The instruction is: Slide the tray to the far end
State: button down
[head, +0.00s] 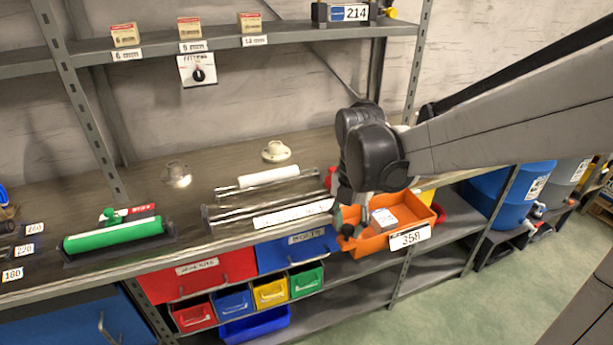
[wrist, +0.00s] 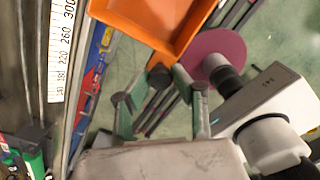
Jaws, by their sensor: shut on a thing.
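The orange tray (head: 433,216) is at the right part of the bench, with a white label reading 358 on its front and a pale box-like item inside. In the wrist view the tray (wrist: 150,37) fills the top, with a round dark knob (wrist: 160,76) at its near corner. My gripper (head: 352,226) is at the tray's left end. In the wrist view my gripper's (wrist: 161,84) grey-green fingers close around the knob. The exact finger contact is small and partly hidden in the head view.
Metal rails with a white scale strip (head: 293,214) run along the bench left of the tray; the scale (wrist: 62,50) shows numbers in the wrist view. A green roller (head: 112,235) sits further left. Coloured bins (head: 270,292) are below.

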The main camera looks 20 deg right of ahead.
jog(key=shift+w+d+r, duration=0.1)
jog(key=shift+w+d, duration=0.05)
jog(key=shift+d, duration=0.05)
jog(key=c, duration=1.5)
grip_release()
jog(key=shift+d, duration=0.15)
jog(key=shift+o, duration=0.2)
jog(key=shift+r, duration=0.2)
notch_tip(320, 180, up, 12)
jog(key=shift+f, duration=0.25)
